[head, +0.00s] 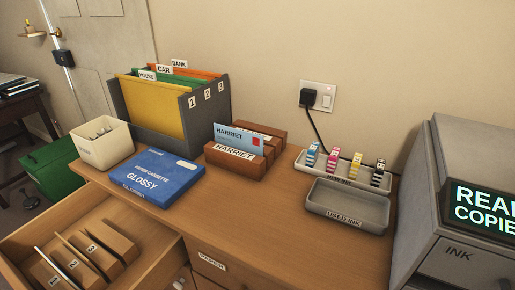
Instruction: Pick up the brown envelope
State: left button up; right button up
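I cannot pick out a brown envelope for certain. An open drawer (150,240) at the lower left holds several upright brown, numbered dividers or folders (110,238), with thin pale edges between some of them. I cannot tell whether an envelope is among them. A brown letter rack (228,160) labelled HARRIET stands at the middle of the desk top. A light blue envelope (228,133), also marked HARRIET, stands upright in it. Neither of my grippers is in view.
A grey file box (203,108) with coloured folders and a cream bin (88,152) stand at the back left. A "USED INK" tray (345,222), an ink cartridge holder (330,168) and a copier (465,180) are at right.

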aim_at(85, 259)
jog(key=j+u, duration=0.5)
jog(key=u, duration=0.15)
jog(key=j+u, duration=0.35)
jog(key=i+l, duration=0.05)
jog(key=l, duration=0.05)
